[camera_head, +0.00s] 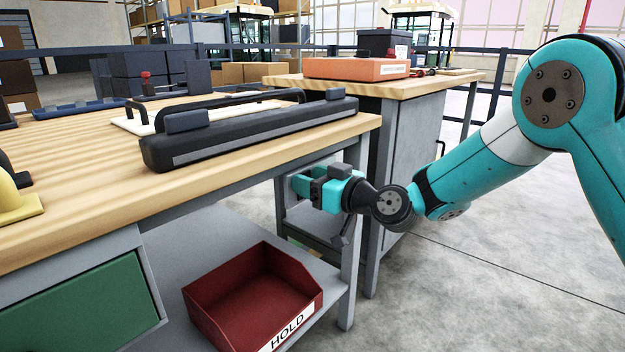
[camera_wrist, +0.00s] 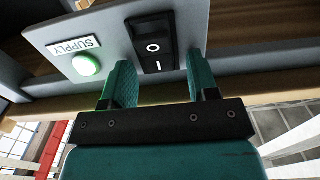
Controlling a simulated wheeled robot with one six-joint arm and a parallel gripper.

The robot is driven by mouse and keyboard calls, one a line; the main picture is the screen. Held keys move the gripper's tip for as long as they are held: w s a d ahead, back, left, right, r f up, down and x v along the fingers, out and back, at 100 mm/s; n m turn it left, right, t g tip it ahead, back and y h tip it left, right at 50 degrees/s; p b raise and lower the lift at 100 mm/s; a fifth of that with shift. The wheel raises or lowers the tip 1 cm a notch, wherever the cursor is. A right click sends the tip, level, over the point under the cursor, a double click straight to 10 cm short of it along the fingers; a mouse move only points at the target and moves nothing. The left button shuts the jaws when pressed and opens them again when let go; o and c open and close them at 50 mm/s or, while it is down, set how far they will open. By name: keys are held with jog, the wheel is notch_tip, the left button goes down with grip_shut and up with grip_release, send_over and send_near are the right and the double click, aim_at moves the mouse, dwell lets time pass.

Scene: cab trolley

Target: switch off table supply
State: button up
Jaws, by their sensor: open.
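The supply panel (camera_wrist: 98,22) fills the top of the wrist view, a grey plate with an upside-down SUPPLY label (camera_wrist: 73,46). A bright green lamp (camera_wrist: 86,65) beside the label looks lit. A black rocker switch (camera_wrist: 152,40) carries a white O and I; which end is pressed in I cannot tell. My gripper (camera_wrist: 160,64) is open and empty, its teal fingers to either side of the switch's lower end in the picture. Contact cannot be made out. In the head view my gripper (camera_head: 298,184) is below the edge of the wooden table (camera_head: 100,178); the switch is not visible there.
A long black bar-like case (camera_head: 255,130) lies along the tabletop. A red HOLD bin (camera_head: 213,300) stands on the lower shelf (camera_head: 195,250). A grey table leg (camera_head: 349,275) is close to my gripper. A cabinet (camera_head: 415,125) with an orange box (camera_head: 355,69) stands behind.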

jog(key=c, duration=0.9)
jog(key=t+y+b, duration=0.1)
jog(key=b, duration=0.5)
jog(key=f+t+y+b, duration=0.1)
jog(key=b, duration=0.5)
jog(key=t+y+b, duration=0.1)
jog(key=b, duration=0.5)
jog(key=shift+s+d+f+y+b, duration=0.15)
jog(key=shift+d+y+b, duration=0.1)
jog(key=shift+y+b, duration=0.15)
jog(key=shift+r, duration=0.25)
jog(key=o, duration=0.9)
